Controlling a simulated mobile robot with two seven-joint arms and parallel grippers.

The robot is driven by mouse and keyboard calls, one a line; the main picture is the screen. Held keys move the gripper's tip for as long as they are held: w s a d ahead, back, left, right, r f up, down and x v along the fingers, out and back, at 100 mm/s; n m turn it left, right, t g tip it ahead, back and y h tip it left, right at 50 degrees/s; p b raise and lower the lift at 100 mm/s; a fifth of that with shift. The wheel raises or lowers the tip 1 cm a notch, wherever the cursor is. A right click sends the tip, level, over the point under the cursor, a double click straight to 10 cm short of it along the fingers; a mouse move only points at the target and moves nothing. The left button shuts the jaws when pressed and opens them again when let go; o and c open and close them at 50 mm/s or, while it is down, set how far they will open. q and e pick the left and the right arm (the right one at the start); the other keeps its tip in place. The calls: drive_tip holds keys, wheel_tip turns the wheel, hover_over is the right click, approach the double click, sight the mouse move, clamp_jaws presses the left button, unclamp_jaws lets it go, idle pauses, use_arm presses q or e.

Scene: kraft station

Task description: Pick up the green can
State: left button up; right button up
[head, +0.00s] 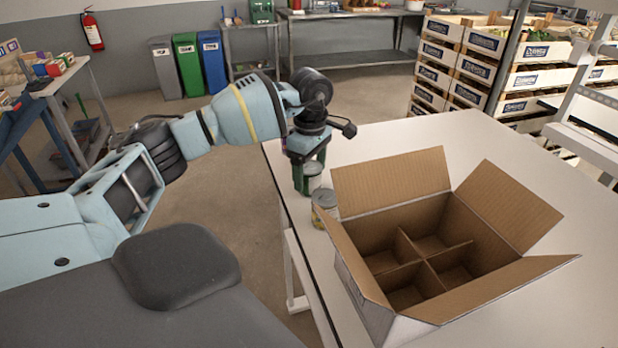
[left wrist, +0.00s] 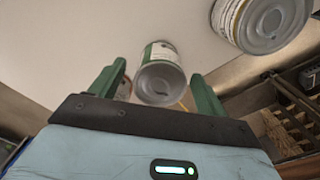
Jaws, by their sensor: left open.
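The green can, with a green and white label and a bare metal end, shows in the left wrist view (left wrist: 162,52). It appears between the two green fingers of my left gripper (left wrist: 158,72), with a gap on each side. In the head view the left gripper (head: 308,176) hangs open, pointing down, near the left edge of the table. A can (head: 314,171) shows partly behind its fingers there. Whether the fingertips reach around the can is unclear. My right gripper is out of view.
A can with a yellowish label (head: 325,207) stands close by, beside the open cardboard box (head: 390,188) with empty compartments. It looks large in the left wrist view (left wrist: 262,22). The white table (head: 560,170) is clear behind the box.

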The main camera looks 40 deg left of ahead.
sight(310, 166)
use_arm(q)
drive_tip(key=shift+f, duration=0.7)
drive_tip(key=shift+c, duration=0.4)
drive_tip(key=c, duration=1.1)
drive_tip(key=shift+r, duration=5)
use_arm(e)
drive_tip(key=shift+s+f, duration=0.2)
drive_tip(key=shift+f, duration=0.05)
